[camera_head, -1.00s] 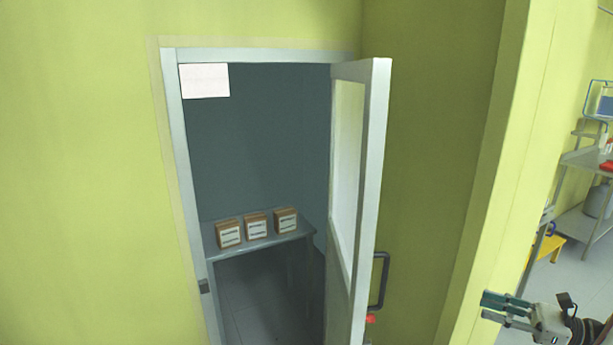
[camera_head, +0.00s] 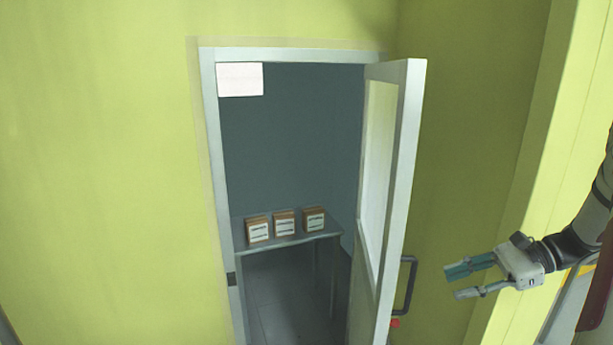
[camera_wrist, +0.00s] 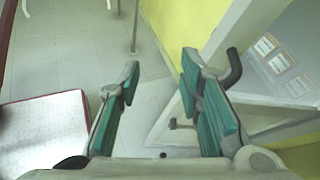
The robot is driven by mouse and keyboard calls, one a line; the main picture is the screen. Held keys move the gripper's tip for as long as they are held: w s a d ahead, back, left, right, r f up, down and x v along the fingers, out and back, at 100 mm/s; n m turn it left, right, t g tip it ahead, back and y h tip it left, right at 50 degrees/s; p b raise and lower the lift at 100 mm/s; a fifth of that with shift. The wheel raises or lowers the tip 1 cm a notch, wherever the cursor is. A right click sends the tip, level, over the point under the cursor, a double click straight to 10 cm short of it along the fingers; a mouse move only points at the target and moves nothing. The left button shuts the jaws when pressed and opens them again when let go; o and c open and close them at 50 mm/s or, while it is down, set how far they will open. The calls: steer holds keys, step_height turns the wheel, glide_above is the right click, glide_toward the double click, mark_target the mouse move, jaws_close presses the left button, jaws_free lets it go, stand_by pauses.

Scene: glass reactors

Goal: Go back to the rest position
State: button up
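My gripper (camera_head: 468,280) is at the right of the head view, pointing left, with its two fingers spread apart and nothing between them. It also shows in the wrist view (camera_wrist: 160,95), where the teal finger pads stand apart with floor and wall behind them. My arm comes in from the right edge. The open door (camera_head: 408,170) stands to the left of my gripper, its dark handle (camera_head: 406,285) facing my gripper with a visible gap between them in the head view. In the wrist view, the handle (camera_wrist: 234,68) appears just beyond the right finger.
The doorway frame (camera_head: 210,130) opens onto a small room with a table (camera_head: 290,240) bearing three labelled brown boxes (camera_head: 284,223). A white sign (camera_head: 240,79) hangs at the top. A yellow-green wall corner (camera_head: 535,170) stands close beside my arm. Open floor (camera_wrist: 70,60) shows in the wrist view.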

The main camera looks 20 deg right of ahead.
steer(key=a+r+n+g+h, duration=0.2)
steer(key=a+r+n+g, duration=0.25)
steer(key=a, duration=0.55)
steer(key=s+a+r+n+t+h, duration=0.2)
steer(key=s+a+r+n+h, duration=0.2)
steer(key=s+a+n, duration=0.2)
steer(key=s+a+r+n+t+h, duration=0.1)
steer(key=s+a+r+n+h, duration=0.2)
steer(key=a+n, duration=0.7)
steer(key=s+a+h, duration=0.1)
steer(key=s+h, duration=0.1)
steer(key=s, duration=0.1)
steer(key=shift+r+t, duration=0.35)
steer(key=shift+r, duration=0.05)
